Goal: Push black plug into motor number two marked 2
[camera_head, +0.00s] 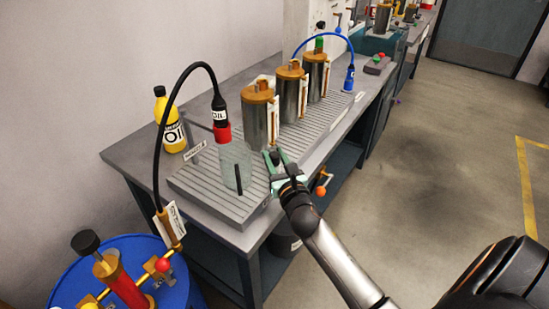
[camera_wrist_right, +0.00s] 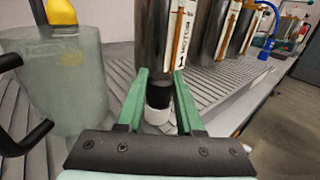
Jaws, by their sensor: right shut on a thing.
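My right gripper (camera_head: 276,160), with green fingers, is beside the lower front of the nearest motor (camera_head: 259,118). It is shut on a small dark plug (camera_wrist_right: 159,96), taken to be the black plug, with a white lower part. The plug also shows as a dark tip in the head view (camera_head: 274,157). Behind it, the nearest motor (camera_wrist_right: 165,38) rises as a steel cylinder with a label. The middle motor (camera_head: 290,96) and far motor (camera_head: 317,74) stand in a row behind, with brown caps. Which motor is marked 2 is not clear. My left gripper is not in view.
A clear container (camera_head: 228,163) stands left of the motors, under a black hose with an OIL connector (camera_head: 219,108). A yellow oil bottle (camera_head: 169,120) stands at the back left. A blue drum (camera_head: 65,283) is front left. The ribbed bench top has a front edge near my gripper.

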